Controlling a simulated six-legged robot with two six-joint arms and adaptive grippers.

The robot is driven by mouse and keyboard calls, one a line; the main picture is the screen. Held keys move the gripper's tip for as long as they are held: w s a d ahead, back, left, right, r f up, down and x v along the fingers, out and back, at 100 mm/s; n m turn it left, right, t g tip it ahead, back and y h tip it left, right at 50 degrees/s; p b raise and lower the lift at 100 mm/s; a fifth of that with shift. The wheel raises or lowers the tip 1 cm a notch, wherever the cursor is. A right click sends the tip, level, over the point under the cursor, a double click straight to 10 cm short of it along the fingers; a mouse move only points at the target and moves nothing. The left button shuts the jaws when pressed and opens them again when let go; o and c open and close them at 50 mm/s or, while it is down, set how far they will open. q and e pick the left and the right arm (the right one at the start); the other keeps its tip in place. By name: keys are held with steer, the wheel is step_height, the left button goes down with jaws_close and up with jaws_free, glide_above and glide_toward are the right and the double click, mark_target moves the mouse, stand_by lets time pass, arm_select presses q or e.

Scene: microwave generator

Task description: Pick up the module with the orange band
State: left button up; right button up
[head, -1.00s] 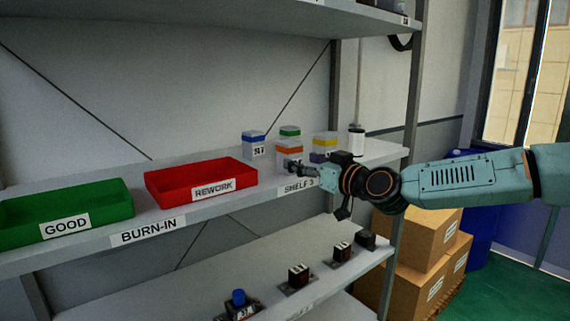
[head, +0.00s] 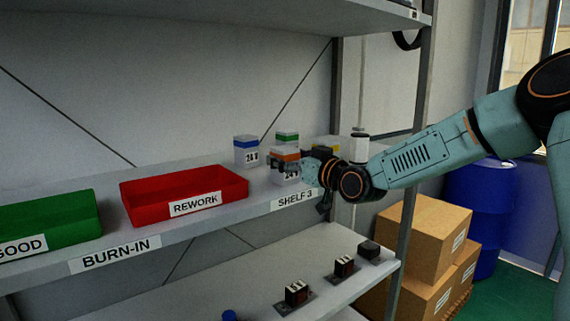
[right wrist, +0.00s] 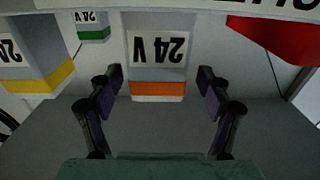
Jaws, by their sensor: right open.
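The module with the orange band (head: 284,157) is a white block marked 24 V, standing upright on the shelf and partly hidden by my right gripper (head: 298,172). In the right wrist view the module (right wrist: 158,52) appears upside down. There my right gripper (right wrist: 160,84) is open, with one dark finger toward each side of the orange band end and visible gaps on both sides. I cannot tell how far the fingers reach along the module. My left gripper is not in view.
A blue-banded module (head: 246,150) stands left, a green-banded one (head: 287,137) behind, and a yellow-banded one (right wrist: 38,62) beside it. The red REWORK bin (head: 185,195) and green GOOD bin (head: 45,225) are farther left. A white cylinder (head: 359,148) stands right.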

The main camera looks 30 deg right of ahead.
steer(key=shift+w+a, duration=0.2)
steer(key=shift+w, duration=0.6)
steer(key=shift+w+d, duration=0.1)
steer(key=shift+w, duration=0.15)
steer(key=shift+w+d+f, duration=0.15)
steer(key=shift+d+f, duration=0.05)
steer(key=shift+d, duration=0.05)
steer(key=shift+s+a+r, duration=0.25)
steer(key=shift+a, duration=0.05)
steer(key=c, duration=0.5)
steer(key=shift+w+d+f, duration=0.2)
steer(key=c, duration=0.4)
steer(key=shift+s, duration=0.1)
steer(key=c, duration=0.5)
